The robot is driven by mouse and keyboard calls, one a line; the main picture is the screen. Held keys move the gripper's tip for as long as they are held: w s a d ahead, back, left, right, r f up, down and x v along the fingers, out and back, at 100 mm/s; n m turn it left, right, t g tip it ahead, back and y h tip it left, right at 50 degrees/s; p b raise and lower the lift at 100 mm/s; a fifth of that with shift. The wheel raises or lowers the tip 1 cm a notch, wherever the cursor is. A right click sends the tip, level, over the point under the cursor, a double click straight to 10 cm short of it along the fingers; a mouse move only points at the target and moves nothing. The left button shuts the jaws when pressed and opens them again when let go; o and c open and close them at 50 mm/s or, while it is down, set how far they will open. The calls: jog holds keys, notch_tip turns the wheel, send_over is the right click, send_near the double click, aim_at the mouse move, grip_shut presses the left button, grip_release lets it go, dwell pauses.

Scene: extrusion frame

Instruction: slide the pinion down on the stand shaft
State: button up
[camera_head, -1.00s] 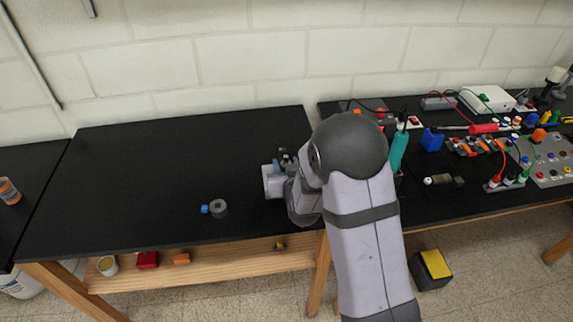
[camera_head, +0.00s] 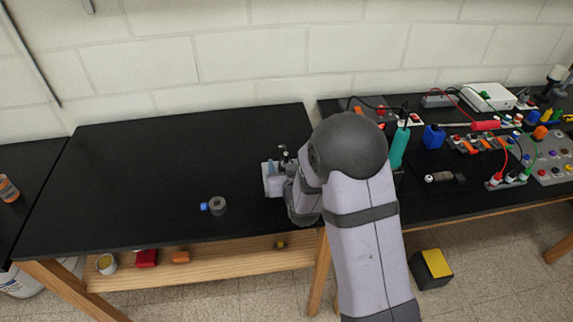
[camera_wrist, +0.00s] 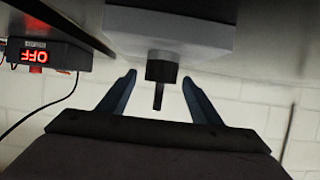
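In the wrist view, which looks upside down, the stand is a light grey block (camera_wrist: 172,35). A wider black piece (camera_wrist: 161,68) sits against it, with a thin dark stand shaft (camera_wrist: 158,97) sticking out beyond. I cannot tell whether the black piece is the pinion or part of the stand. My gripper (camera_wrist: 159,77) is open, its fingers on both sides of the black piece with clear gaps and nothing between them touching. In the head view the stand (camera_head: 274,180) is at the bench's right side, partly hidden by my arm.
A grey ring-shaped part with a blue end (camera_head: 217,206) lies on the black bench (camera_head: 140,180) left of the stand. The bench's left half is clear. A second bench at right holds cables, a blue container (camera_head: 433,138) and connectors. A red-lit display box (camera_wrist: 45,55) shows in the wrist view.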

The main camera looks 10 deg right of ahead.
jog(key=shift+s, duration=0.15)
jog(key=b+v, duration=0.2)
jog(key=v, duration=0.5)
dwell(0.3)
jog(key=shift+s+f+g, duration=0.3)
jog(key=shift+s, duration=0.05)
jog(key=s+d+f+g, duration=0.2)
jog(key=s+g, duration=0.4)
jog(key=s, duration=0.6)
jog(key=s+d+f+g, duration=0.2)
jog(key=s+g, duration=0.4)
jog(key=s, duration=0.7)
jog(key=shift+s+f+g, duration=0.25)
jog(key=shift+s+g, duration=0.1)
jog(key=shift+g, duration=0.05)
